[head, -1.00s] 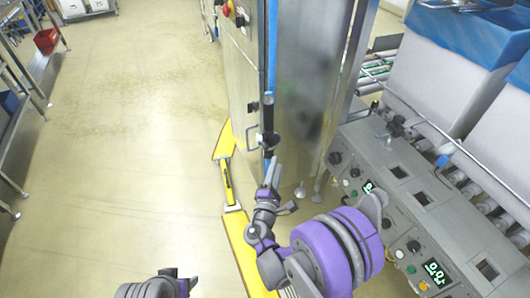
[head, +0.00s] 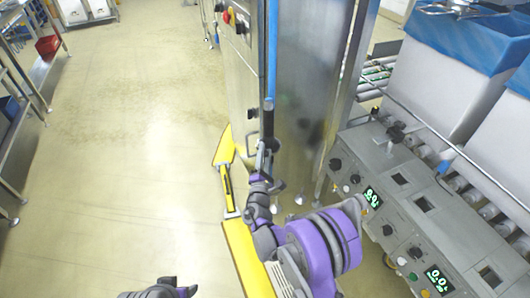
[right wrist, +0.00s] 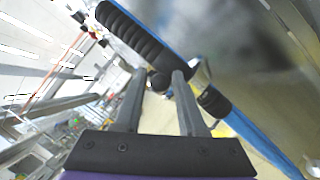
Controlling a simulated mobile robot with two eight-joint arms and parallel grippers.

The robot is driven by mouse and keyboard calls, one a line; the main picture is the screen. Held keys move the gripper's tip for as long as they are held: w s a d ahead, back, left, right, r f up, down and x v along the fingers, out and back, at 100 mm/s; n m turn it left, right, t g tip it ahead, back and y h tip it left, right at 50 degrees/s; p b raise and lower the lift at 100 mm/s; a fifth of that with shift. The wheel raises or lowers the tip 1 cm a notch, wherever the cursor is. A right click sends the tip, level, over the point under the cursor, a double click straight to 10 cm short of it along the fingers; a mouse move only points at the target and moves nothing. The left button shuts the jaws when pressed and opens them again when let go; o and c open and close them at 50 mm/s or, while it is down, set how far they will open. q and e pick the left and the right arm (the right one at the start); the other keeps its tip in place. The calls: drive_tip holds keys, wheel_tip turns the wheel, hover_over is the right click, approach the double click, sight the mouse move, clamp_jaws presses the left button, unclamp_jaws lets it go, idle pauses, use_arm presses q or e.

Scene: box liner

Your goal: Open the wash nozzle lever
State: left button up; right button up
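The wash nozzle hangs on the cabinet's edge as a blue tube with a black ribbed grip (right wrist: 140,35). In the head view its dark grip (head: 267,106) is small. A black ball knob (right wrist: 160,82), apparently the lever's end, shows between the finger ends of my right gripper (right wrist: 154,78). A metal fitting (right wrist: 201,74) is just right of the fingers. My right gripper (head: 262,157) is open, with a clear gap between its fingers. Whether either finger touches the lever cannot be told. My left gripper (head: 180,289) is partly cut off at the bottom edge.
A steel cabinet (head: 312,90) stands directly behind the nozzle. A grey control panel (head: 410,205) with green displays is at right, below blue-lined bins (head: 435,70). A yellow floor piece (head: 245,255) lies below my right arm.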

drive_tip(key=shift+w, duration=0.15)
clamp_jaws()
idle(1.4)
